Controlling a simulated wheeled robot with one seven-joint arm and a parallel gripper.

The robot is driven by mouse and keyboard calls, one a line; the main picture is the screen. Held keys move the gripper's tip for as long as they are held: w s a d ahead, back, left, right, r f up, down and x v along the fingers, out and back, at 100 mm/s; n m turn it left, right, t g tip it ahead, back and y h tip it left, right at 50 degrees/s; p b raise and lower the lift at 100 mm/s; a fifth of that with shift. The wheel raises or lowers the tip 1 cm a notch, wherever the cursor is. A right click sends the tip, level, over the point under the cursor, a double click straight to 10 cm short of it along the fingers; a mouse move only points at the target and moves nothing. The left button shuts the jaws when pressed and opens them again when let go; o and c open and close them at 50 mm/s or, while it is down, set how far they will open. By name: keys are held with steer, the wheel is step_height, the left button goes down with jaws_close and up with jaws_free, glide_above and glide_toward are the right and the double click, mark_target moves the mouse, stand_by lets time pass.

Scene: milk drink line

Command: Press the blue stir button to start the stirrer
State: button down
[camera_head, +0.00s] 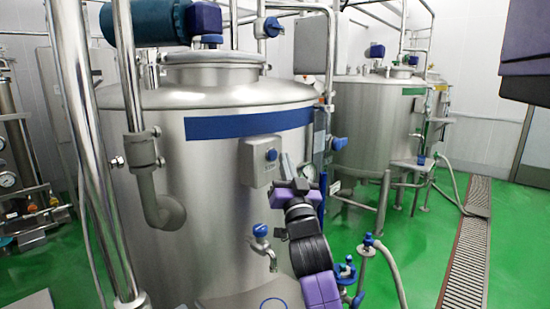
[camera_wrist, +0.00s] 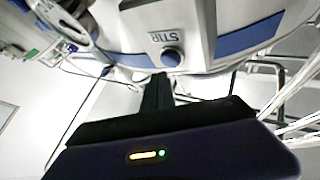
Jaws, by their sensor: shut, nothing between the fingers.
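The blue round stir button (camera_head: 271,154) sits on a grey control box (camera_head: 257,172) on the front of the large steel tank (camera_head: 190,175). In the wrist view the button (camera_wrist: 171,57) is on the grey box, beside the upside-down label "STIR" (camera_wrist: 160,37). My gripper (camera_head: 286,164) is shut and empty, just right of and slightly below the button in the head view. In the wrist view the dark fingers (camera_wrist: 161,78) point toward the box, with their tips just below the button in the picture. I cannot tell whether they touch the box.
A blue band (camera_head: 248,123) crosses the tank above the box. A blue-handled tap (camera_head: 261,231) sticks out below it. A thin vertical pipe with a blue valve handle (camera_head: 338,143) stands to the right. Green floor (camera_head: 415,235) is open at the right.

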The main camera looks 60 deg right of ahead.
steer(key=shift+w, duration=0.35)
steer(key=shift+w+d+b, duration=0.2)
steer(key=shift+w+b, duration=0.25)
steer(key=shift+b, duration=0.15)
stand_by(0.5)
steer(key=shift+s+a+p, duration=0.25)
steer(key=shift+s+p, duration=0.2)
steer(key=shift+s, duration=0.45)
steer(key=s+a+p, duration=0.1)
steer(key=s+p, duration=0.2)
steer(key=s, duration=0.3)
steer(key=shift+a, duration=0.2)
steer(key=shift+w, duration=0.1)
stand_by(0.5)
